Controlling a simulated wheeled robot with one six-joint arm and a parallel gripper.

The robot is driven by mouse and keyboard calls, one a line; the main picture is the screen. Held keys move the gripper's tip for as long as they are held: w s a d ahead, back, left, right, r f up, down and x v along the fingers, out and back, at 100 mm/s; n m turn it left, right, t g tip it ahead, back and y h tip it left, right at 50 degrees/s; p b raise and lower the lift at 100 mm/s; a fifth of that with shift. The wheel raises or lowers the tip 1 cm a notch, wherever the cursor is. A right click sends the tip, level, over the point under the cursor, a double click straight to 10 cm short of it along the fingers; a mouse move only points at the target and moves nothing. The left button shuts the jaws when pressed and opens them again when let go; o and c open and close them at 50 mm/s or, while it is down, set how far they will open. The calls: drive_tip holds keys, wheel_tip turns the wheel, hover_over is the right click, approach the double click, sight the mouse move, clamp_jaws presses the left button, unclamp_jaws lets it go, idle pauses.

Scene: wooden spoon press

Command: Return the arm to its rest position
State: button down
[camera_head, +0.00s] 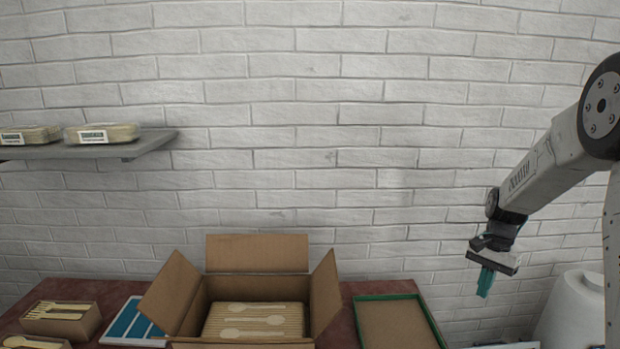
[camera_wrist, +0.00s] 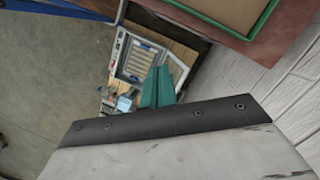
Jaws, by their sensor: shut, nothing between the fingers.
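My gripper (camera_head: 485,281) hangs from my arm at the right of the head view, pointing down. Its teal fingers are shut with nothing between them. In the wrist view the teal fingers (camera_wrist: 157,88) lie side by side. The gripper is in the air, to the right of the green-rimmed tray (camera_head: 427,313) and apart from it. The tray's green rim also shows at the top of the wrist view (camera_wrist: 228,36).
An open cardboard box (camera_head: 257,253) holding wooden spoons stands on the reddish table (camera_head: 349,293). A smaller box of wooden cutlery (camera_head: 83,326) is at left. A grey shelf (camera_head: 145,147) bears packs. A white rounded object (camera_head: 572,312) stands right of my gripper. Equipment (camera_wrist: 133,57) lies below.

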drive_tip(key=s+a+r+n+t, duration=0.1)
drive_tip(key=s+a+r+n, duration=0.2)
drive_tip(key=s, duration=0.8)
drive_tip(key=s+a+r+n+t+h, duration=0.1)
drive_tip(key=s+a+r+n, duration=0.3)
drive_tip(key=s+a+r, duration=0.4)
drive_tip(key=s+a+r+n+t, duration=0.1)
drive_tip(key=s+a+r+n, duration=0.2)
drive_tip(key=s, duration=1.1)
wheel_tip(320, 180, up, 5)
drive_tip(key=shift+s+a+r+n+t+h, duration=0.15)
drive_tip(key=shift+a+n+t+h, duration=0.2)
drive_tip(key=shift+a, duration=0.85)
